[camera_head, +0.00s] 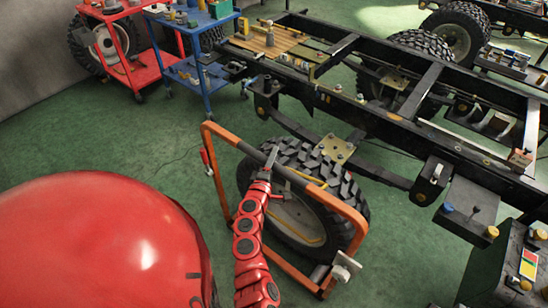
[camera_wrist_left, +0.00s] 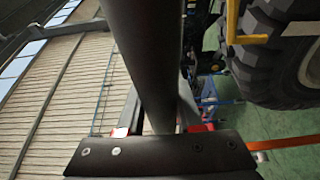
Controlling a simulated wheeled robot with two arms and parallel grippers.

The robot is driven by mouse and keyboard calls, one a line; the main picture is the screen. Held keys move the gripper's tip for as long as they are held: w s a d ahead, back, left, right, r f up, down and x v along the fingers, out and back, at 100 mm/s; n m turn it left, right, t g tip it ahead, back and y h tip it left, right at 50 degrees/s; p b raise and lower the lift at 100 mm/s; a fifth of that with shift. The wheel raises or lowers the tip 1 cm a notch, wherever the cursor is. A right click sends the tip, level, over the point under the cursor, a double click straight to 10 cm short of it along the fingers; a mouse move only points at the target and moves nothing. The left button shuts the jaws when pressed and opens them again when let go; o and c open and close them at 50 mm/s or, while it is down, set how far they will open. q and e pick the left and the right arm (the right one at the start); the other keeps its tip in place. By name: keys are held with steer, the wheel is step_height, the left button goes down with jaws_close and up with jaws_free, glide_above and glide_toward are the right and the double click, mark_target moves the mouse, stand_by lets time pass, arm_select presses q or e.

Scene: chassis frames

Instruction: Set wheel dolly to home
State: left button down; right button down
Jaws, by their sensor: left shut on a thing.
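The wheel dolly (camera_head: 330,203) is an orange tube frame standing on the green floor beside the dark chassis. A large black-tyred wheel (camera_head: 300,226) stands upright within its frame, close to the chassis. My left arm reaches up from the bottom middle of the head view. My left gripper (camera_head: 270,164) is at the dolly's upper bar, shut on the dolly. In the left wrist view a thick dark bar (camera_wrist_left: 152,60) runs up from between the finger parts of my left gripper (camera_wrist_left: 158,130); the exact contact is hidden. My right gripper is not in view.
The black chassis frame (camera_head: 375,115) fills the right side. A red cart (camera_head: 145,65) and a blue cart (camera_head: 190,75) stand at the back left near the wall. Green floor (camera_head: 100,135) is open left of the dolly.

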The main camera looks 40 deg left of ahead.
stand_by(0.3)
arm_select(q)
steer(key=shift+w+d+b, duration=0.1)
steer(key=shift+w+b, duration=0.3)
steer(key=shift+b, duration=0.05)
steer(key=c, duration=1)
jaws_free()
steer(key=o, duration=0.4)
steer(key=shift+w, duration=0.2)
steer(key=shift+o, duration=0.2)
steer(key=shift+s, duration=0.2)
steer(key=b+v, duration=0.3)
steer(key=v, duration=1.4)
steer(key=shift+b, duration=0.4)
